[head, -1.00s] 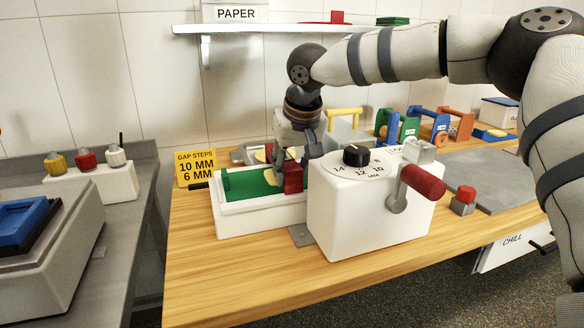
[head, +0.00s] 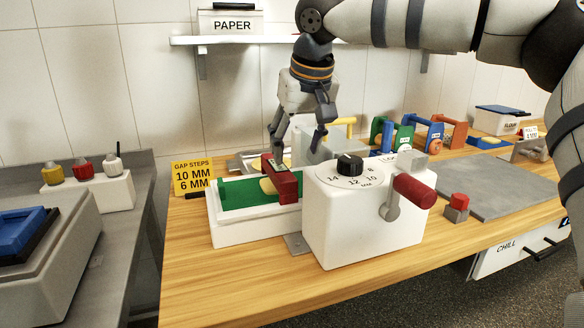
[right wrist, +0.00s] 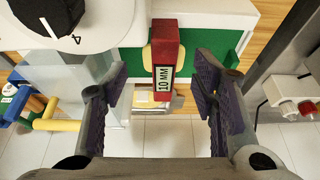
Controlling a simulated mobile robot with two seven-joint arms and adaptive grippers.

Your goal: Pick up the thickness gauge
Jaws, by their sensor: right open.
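The thickness gauge is a red block (head: 288,187) labelled 10 MM. It stands at the right end of the green bed (head: 238,193), beside the white dial machine. In the right wrist view the gauge (right wrist: 166,45) shows its label between and just beyond my fingertips. My right gripper (head: 296,150) is open, fingers pointing down, above and slightly behind the gauge. In its own wrist view the right gripper (right wrist: 162,84) is empty, with a finger on each side and no visible contact. My left gripper is not in view.
The white dial machine (head: 345,228) with a red-handled crank (head: 414,190) stands close on the right. Several coloured gauge-like pieces stand behind it. A yellow gap-steps sign (head: 194,178) reads 10 MM, 6 MM. The front left of the wooden table (head: 215,280) is clear.

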